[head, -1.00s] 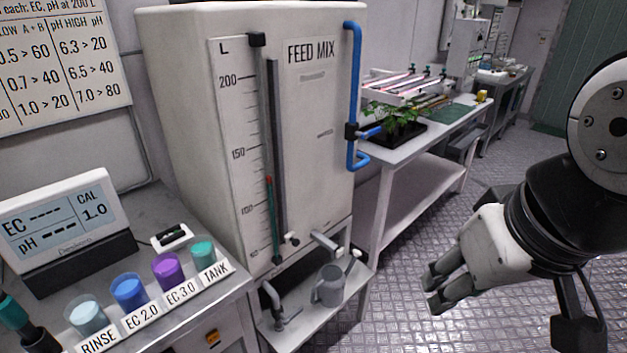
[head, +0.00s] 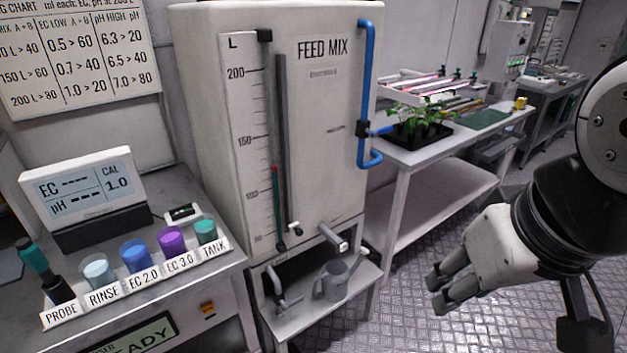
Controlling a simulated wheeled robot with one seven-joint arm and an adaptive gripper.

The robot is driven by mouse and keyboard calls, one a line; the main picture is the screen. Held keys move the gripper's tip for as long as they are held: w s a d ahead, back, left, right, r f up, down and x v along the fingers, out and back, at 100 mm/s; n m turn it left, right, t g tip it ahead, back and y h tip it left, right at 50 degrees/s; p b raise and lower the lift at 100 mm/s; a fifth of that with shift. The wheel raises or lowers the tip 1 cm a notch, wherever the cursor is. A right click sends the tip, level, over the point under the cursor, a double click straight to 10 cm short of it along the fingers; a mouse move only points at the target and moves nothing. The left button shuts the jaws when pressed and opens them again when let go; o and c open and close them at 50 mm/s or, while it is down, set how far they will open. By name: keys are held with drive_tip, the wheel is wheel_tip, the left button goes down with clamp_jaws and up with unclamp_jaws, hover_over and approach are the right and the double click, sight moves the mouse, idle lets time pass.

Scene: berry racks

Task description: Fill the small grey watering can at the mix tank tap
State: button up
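The small grey watering can (head: 333,284) stands upright on the low shelf under the white FEED MIX tank (head: 325,110). Its spout points up to the right and its handle is at the left. The tank's tap (head: 333,237) sticks out from the lower front, above the can; the can and tap look apart. Water inside the can cannot be seen. My gripper (head: 438,291) is to the right of the can, apart from it, over the floor. Its two fingers look apart, with nothing between them.
A bench at the left holds a meter (head: 85,188), several coloured cups and labels. A table (head: 420,152) with a plant tray (head: 418,134) is behind at the right. The metal floor (head: 400,325) nearby is clear.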

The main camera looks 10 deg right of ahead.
clamp_jaws()
idle(1.4)
